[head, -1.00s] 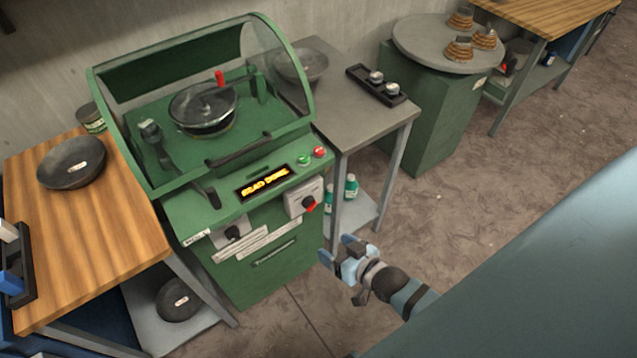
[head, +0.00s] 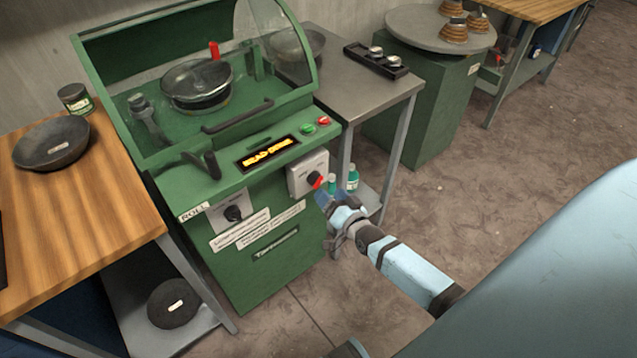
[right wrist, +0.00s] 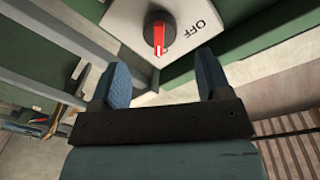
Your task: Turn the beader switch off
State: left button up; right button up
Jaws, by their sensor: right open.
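The green beader machine (head: 240,200) stands in the middle of the head view, its lit panel (head: 268,154) apparently reading "BEAD DONE". The rotary switch (head: 315,179), a dark knob with a red pointer on a light plate, is on its front right. In the right wrist view the switch (right wrist: 158,36) shows its red pointer toward the gripper, with "OFF" printed to the right of the knob. My right gripper (head: 335,203) is just below and right of the switch. In the right wrist view its two blue fingers (right wrist: 164,85) are spread apart, empty, short of the knob. My left gripper is not in view.
A wooden bench (head: 90,215) is at left. The floor at right is clear.

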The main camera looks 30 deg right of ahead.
aim_at(320, 184)
jog(key=w, duration=0.6)
jog(key=shift+w, duration=0.1)
jog(key=shift+c, duration=0.3)
jog(key=c, duration=0.9)
